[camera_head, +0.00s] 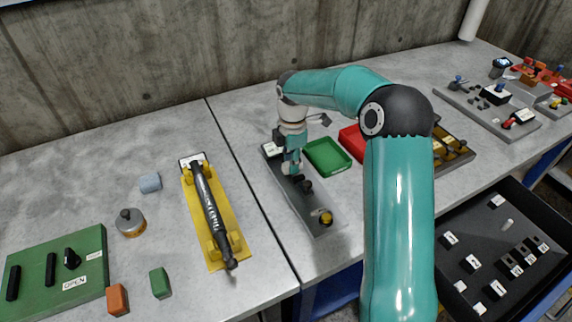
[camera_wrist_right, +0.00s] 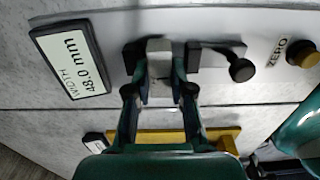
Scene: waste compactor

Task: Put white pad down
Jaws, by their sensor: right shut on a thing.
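My right gripper (camera_head: 292,168) reaches down over the dark gauge plate (camera_head: 327,222) in the middle of the bench. In the right wrist view the gripper (camera_wrist_right: 159,80) is shut on a pale block, the white pad (camera_wrist_right: 158,47). The pad is over the gauge, near its black jaw and knob (camera_wrist_right: 240,68). I cannot tell whether it touches the plate. The gauge's display (camera_wrist_right: 73,68) reads "WIDTH 48.0 mm". In the head view the fingers and arm hide the pad. My left gripper is not in view.
A green tray (camera_head: 327,157) and a red tray (camera_head: 352,137) stand just right of the gauge. A yellow plate (camera_head: 215,258) with a black cylinder (camera_head: 212,215) lies left. A blue-grey block (camera_head: 150,182) and a round weight (camera_head: 130,224) stand farther left, with free bench around them.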

